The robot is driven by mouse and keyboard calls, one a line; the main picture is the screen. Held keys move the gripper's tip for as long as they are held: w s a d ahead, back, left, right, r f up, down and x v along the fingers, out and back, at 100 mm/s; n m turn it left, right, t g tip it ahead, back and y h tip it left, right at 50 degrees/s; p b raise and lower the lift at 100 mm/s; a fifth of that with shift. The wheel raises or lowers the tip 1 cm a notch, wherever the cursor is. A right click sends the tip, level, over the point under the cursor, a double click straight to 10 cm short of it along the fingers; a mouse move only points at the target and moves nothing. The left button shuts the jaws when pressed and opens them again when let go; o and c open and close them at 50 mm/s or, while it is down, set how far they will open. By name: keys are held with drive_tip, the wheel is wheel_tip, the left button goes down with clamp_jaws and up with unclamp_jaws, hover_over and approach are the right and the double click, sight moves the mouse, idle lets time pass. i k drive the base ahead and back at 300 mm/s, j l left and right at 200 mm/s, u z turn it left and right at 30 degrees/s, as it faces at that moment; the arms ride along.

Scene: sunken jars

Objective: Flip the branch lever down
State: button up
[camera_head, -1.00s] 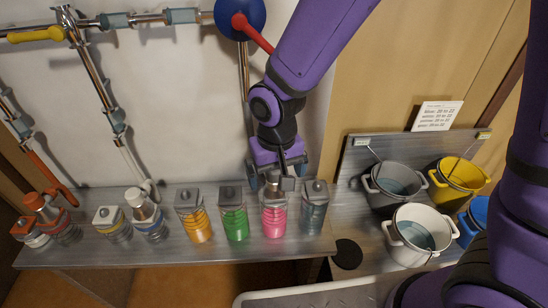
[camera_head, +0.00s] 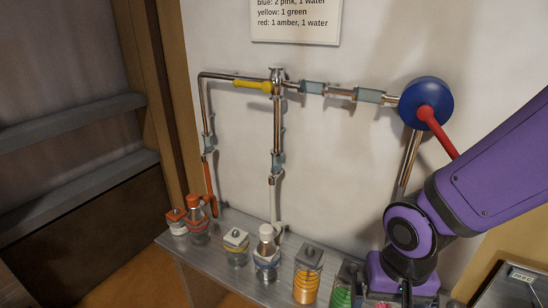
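A yellow lever (camera_head: 253,85) lies nearly level along the upper pipe, pointing left from the pipe junction (camera_head: 277,80) on the white wall; I take it as the branch lever. A blue round valve (camera_head: 427,104) with a red handle (camera_head: 438,134) slanting down to the right is at the pipe's right end. My gripper (camera_head: 392,298) is at the bottom right edge, below the blue valve and well apart from the yellow lever. Its fingertips are cut off or unclear, so its opening and any hold do not show.
A metal shelf (camera_head: 212,262) below the pipes bears jars, among them an amber jar (camera_head: 306,284) and a green jar (camera_head: 345,292). Two pipe outlets come down over its left part. A sign (camera_head: 296,20) hangs above the pipes. The wall before the yellow lever is clear.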

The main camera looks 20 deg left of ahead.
sight(266, 87)
drive_tip(key=u, duration=1.2)
